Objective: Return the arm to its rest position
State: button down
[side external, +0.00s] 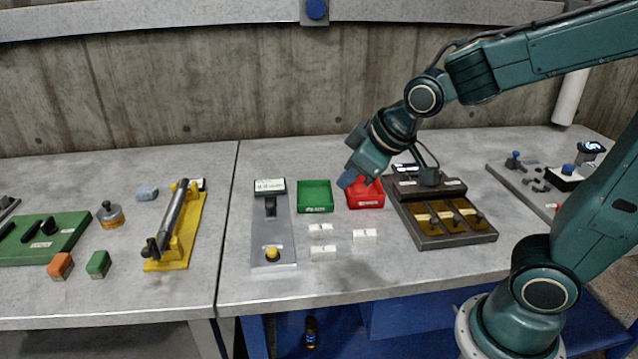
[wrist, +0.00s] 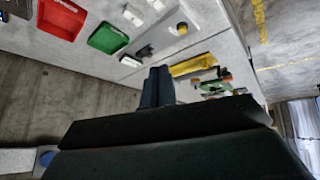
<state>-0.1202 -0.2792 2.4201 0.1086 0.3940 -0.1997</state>
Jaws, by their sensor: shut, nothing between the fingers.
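My arm reaches in from the right in the side external view, bent at the elbow above the bench. My gripper (side external: 346,181) points down and to the left, in front of the red tray (side external: 366,203) in the picture; its height above the tray is hard to judge. In the wrist view the fingers of my gripper (wrist: 158,74) are together with nothing between them. The red tray also shows at the upper left of the wrist view (wrist: 62,18).
A green tray (side external: 315,210) stands left of the red one, with several white blocks (side external: 323,253) in front. A grey plate with a yellow button (side external: 271,253) lies further left. A dark fixture with amber panels (side external: 446,224) lies right. A concrete wall (side external: 250,95) stands behind.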

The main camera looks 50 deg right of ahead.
jog(key=s+d+r+m+g, duration=0.1)
jog(key=s+r+m, duration=0.1)
jog(key=s, duration=1.2)
jog(key=shift+r+m, duration=0.4)
jog(key=shift+r, duration=0.2)
jog(key=c, duration=2.2)
grip_release()
jog(key=shift+d, duration=0.1)
